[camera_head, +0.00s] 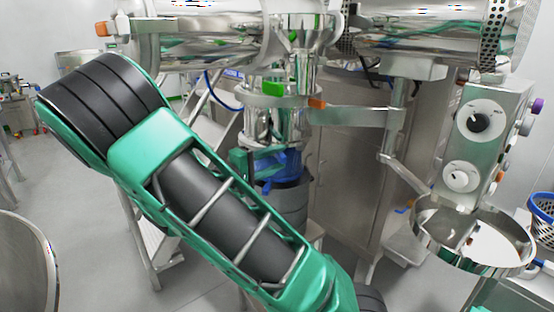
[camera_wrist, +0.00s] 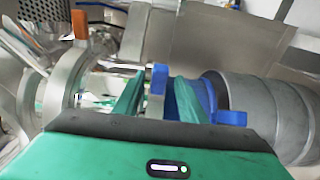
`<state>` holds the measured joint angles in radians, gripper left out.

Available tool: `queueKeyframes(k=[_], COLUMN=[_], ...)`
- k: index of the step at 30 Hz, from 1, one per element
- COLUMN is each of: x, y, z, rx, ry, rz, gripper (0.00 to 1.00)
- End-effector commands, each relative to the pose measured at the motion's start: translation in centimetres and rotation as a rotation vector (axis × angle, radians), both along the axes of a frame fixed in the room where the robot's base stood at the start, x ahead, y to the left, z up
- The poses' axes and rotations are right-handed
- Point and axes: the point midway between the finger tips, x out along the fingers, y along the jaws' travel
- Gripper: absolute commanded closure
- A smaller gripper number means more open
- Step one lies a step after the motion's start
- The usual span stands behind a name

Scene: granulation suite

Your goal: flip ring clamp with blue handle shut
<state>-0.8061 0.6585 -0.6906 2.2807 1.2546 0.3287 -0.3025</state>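The blue handle (camera_wrist: 159,78) shows in the wrist view as an upright blue tab on a narrow grey ring clamp (camera_wrist: 156,106). It stands between the two green fingers of my gripper (camera_wrist: 158,98). The fingers are apart, with a clear gap on the left of the handle; the right finger is close to it, and I cannot tell whether they touch. In the head view a blue part (camera_head: 288,160) shows below the steel outlet, and my gripper (camera_head: 243,162) is beside it, partly hidden. Whether the clamp is fully closed is not clear.
An orange handle (camera_wrist: 80,24) sits on a larger ring at left in the wrist view. A grey ribbed cylinder (camera_wrist: 268,108) is at right.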

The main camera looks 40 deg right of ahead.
Motion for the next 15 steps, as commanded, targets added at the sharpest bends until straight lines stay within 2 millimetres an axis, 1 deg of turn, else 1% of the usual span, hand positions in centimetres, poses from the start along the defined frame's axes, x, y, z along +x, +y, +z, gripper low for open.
queueKeyframes(k=[3,9,12,15], x=[0.2,0.1,0.1,0.1], y=[2.3,6.0,7.4,8.3], z=[0.0,-0.1,-0.1,-0.1], rx=[0.0,0.001,0.001,0.001], ry=[-0.001,0.001,0.0,0.001], rz=[0.005,0.004,0.003,0.002], gripper=[0.62,0.62,0.62,0.62])
